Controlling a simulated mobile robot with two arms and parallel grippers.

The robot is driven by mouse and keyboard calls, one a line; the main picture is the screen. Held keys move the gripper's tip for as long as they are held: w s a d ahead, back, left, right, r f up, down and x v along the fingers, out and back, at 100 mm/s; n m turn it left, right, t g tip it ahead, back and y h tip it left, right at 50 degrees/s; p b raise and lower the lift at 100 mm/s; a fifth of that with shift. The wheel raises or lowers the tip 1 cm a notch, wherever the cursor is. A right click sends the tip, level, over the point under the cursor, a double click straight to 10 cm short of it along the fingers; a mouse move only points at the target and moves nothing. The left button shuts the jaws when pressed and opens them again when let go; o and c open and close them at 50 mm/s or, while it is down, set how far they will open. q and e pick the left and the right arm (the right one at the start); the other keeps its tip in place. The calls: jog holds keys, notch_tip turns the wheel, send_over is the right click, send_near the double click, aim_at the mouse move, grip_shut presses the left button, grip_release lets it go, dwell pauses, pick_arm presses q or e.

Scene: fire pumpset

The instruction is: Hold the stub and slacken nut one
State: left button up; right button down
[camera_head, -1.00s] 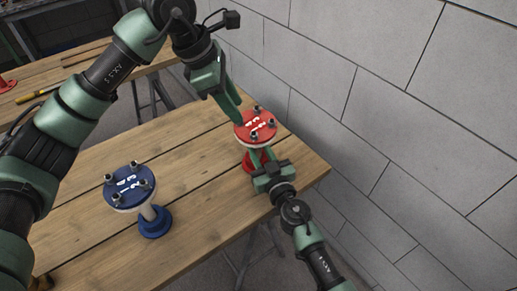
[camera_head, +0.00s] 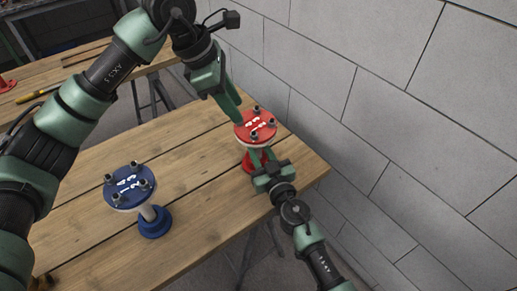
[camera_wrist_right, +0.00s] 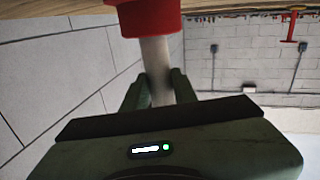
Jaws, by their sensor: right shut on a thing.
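The red flange (camera_head: 255,127) stands on the wooden table near its right edge, with white marks and several upright bolts with nuts on its top. Below it is a pale grey stub, which shows clearly in the right wrist view (camera_wrist_right: 157,70), joined to a red foot (camera_wrist_right: 147,18). My right gripper (camera_head: 262,160) is shut on this stub, one finger on each side of it in the wrist view. My left gripper (camera_head: 236,114) points down at the left rim of the red flange. I cannot tell its finger gap or whether it touches a nut.
A blue flange (camera_head: 130,187) on its own stub and blue foot (camera_head: 155,222) stands at the left of the wooden table (camera_head: 200,175). A grey block wall (camera_head: 400,110) runs close along the right. Another table with a yellow-handled tool (camera_head: 38,98) is at the back left.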

aim_at(252, 133)
pick_arm(q)
jog(key=shift+o, duration=0.3)
jog(key=d+r+m+y, duration=0.3)
jog(key=m, duration=0.4)
jog(key=shift+m+y, duration=0.3)
jog(key=f, duration=0.4)
jog(key=w+f, duration=0.1)
jog(key=f, duration=0.2)
jog(key=d+f, duration=0.1)
jog(key=f, duration=0.3)
jog(key=shift+w+f, duration=0.2)
jog(key=shift+f, duration=0.1)
grip_shut()
